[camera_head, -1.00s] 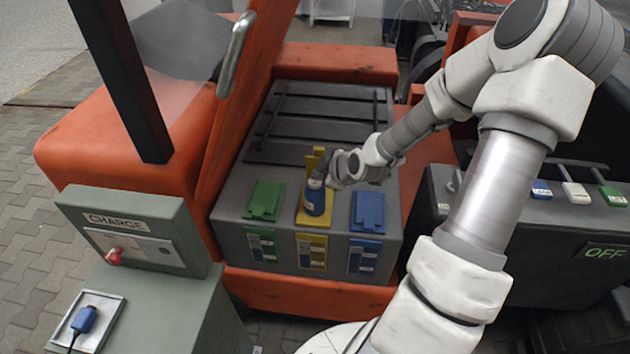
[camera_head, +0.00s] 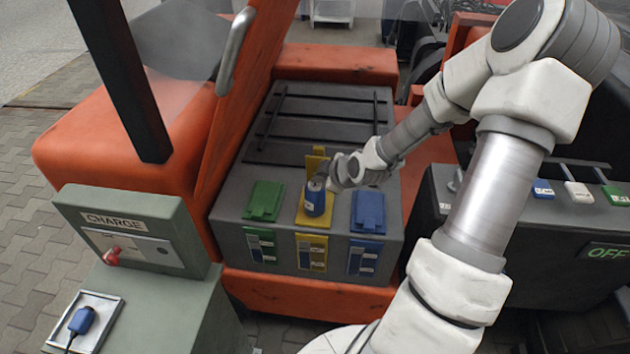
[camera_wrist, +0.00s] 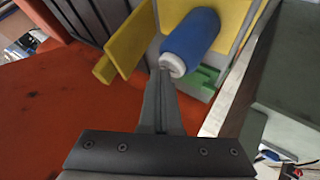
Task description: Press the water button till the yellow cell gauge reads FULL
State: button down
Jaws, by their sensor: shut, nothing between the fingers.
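A blue cylinder (camera_head: 315,203) with a pale end stands on the yellow cell (camera_head: 301,219) in the head view. It also shows in the wrist view (camera_wrist: 191,40). The yellow cell's lid (camera_head: 316,160) is raised behind it. My gripper (camera_wrist: 165,73) is shut and empty, with its fingertips at the cylinder's pale end; I cannot tell if they touch. In the head view my gripper (camera_head: 322,175) partly hides the cylinder's top. The yellow cell gauge (camera_head: 312,252) is on the box front, too small to read. I cannot make out a label naming the water button.
Green (camera_head: 264,201) and blue (camera_head: 368,211) cell lids flank the yellow one, both closed. A dark cabinet at right has blue, white and green pieces on top and a display (camera_head: 606,251) reading OFF. A CHARGE box (camera_head: 130,235) and a blue connector (camera_head: 82,320) are at left.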

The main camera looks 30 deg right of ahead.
aim_at(319, 186)
jog(key=shift+f, duration=0.15)
dwell(0.3)
jog(key=shift+r+p, duration=1.1)
jog(key=shift+r, duration=0.25)
notch_tip(319, 186, up, 5)
jog(key=p, duration=0.4)
